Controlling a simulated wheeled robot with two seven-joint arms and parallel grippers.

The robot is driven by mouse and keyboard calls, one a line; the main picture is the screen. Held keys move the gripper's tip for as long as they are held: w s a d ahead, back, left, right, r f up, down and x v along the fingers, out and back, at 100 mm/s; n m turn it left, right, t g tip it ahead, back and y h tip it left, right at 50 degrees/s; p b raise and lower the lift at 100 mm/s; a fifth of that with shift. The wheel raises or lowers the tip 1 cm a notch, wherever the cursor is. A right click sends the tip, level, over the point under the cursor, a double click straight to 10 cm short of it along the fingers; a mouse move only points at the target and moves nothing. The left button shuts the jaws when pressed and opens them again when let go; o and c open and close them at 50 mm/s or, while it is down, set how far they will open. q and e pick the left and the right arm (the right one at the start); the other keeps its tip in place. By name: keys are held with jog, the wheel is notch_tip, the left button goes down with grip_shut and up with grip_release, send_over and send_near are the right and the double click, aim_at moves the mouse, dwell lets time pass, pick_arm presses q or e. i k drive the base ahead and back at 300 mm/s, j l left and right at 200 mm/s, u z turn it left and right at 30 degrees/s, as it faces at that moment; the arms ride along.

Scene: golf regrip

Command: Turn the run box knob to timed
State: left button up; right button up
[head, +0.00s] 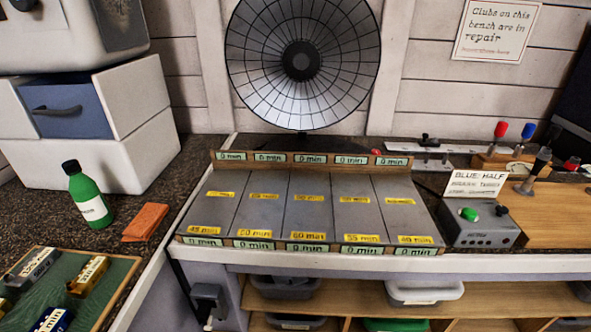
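The run box (480,232) is a grey metal box on the right part of the bench. A green button (469,214) sits on its top at the left. A small dark knob (501,210) sits on its top at the right. The knob's setting and the markings around it are too small to read. A card (476,184) reading "BLUE: HALF" on its top line stands behind the box. Neither of my grippers is in the head view.
A grey rack with several lanes and "min" labels (314,200) fills the bench left of the box. A large round heater or fan (302,62) stands behind it. A green bottle (87,196) and orange cloth (146,222) are at left.

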aim_at(501, 209)
jog(key=z, duration=1.35)
jog(key=i, duration=0.05)
